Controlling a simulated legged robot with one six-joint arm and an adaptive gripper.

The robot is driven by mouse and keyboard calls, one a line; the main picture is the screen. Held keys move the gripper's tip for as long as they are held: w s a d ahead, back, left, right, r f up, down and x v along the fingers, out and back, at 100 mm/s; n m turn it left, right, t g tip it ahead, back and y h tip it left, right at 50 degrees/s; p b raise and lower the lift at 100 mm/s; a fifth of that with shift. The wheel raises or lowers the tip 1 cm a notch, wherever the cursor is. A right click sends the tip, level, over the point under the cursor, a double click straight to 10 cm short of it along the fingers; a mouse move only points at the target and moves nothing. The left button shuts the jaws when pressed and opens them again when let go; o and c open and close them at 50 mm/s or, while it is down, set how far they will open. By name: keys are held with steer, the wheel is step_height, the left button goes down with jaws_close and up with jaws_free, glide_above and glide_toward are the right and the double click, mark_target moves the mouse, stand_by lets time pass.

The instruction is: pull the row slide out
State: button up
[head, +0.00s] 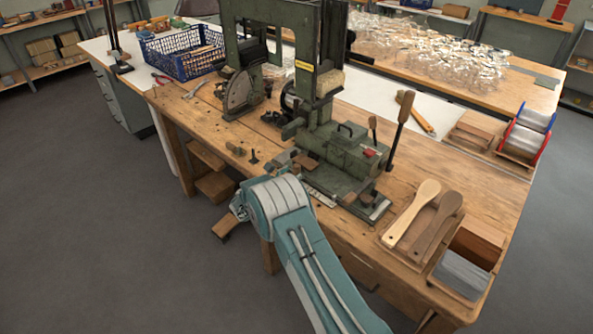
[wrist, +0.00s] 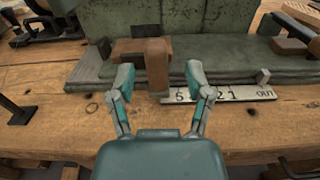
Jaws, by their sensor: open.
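In the wrist view, a brown wooden block (wrist: 157,66), which looks like the row slide's handle, stands upright at the front of the green machine base. A white scale strip (wrist: 235,94) with numbers and "OUT" at its right end lies to the block's right. My gripper (wrist: 158,76) is open, with one finger on each side of the block. Gaps show on both sides, so neither finger appears to touch it. In the head view, the green machine (head: 345,150) stands on the bench and my arm hides most of the gripper.
A tall lever (head: 398,130) rises from the machine's right side. Small dark parts (head: 253,157) lie left of the machine.

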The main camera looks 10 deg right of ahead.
steer(key=v, duration=0.8)
steer(key=shift+s+a, duration=0.2)
steer(key=shift+s, duration=0.05)
steer(key=s+d+r+m+g+y, duration=0.35)
steer(key=s+d+r+m, duration=0.35)
steer(key=r, duration=0.3)
steer(key=s+d+r+m+g+y, duration=0.2)
steer(key=s+d+r+m+g, duration=0.35)
steer(key=s+r, duration=0.45)
steer(key=s+a+r+m+t+y, duration=0.1)
steer(key=s+m+y, duration=0.3)
steer(key=s, duration=0.8)
steer(key=s+a+r+m+t+y, duration=0.2)
steer(key=s+r+m+t+y, duration=0.1)
steer(key=s+m, duration=0.5)
steer(key=s+r+y, duration=0.1)
steer(key=s+y, duration=0.1)
steer(key=s, duration=0.1)
steer(key=shift+s+r+m, duration=0.2)
steer(key=shift+s+m, duration=0.15)
steer(key=shift+s, duration=0.05)
